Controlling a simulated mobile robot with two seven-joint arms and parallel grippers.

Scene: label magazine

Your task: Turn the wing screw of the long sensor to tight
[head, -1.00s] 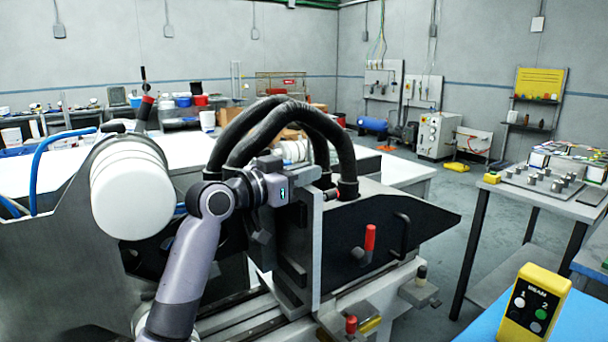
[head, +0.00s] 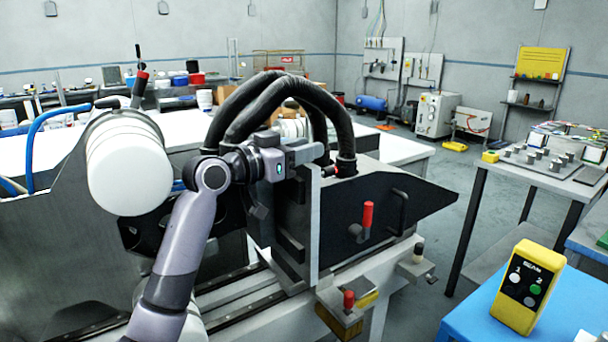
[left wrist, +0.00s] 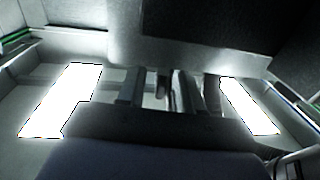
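My left gripper (head: 312,153) reaches over the top of the upright grey plate on the machine, under the black hoses. Its fingertips are small and partly lost against the machine, so their opening is unclear. The wing screw cannot be made out in the head view. The left wrist view shows dark upright pieces close together in the middle, and I cannot tell finger from screw there. My right gripper is out of view.
Thick black hoses (head: 270,95) arch over the gripper. A black side plate (head: 400,215) carries a red-handled lever (head: 367,216). A yellow button box (head: 530,287) stands on a blue table at the lower right. The floor behind is open.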

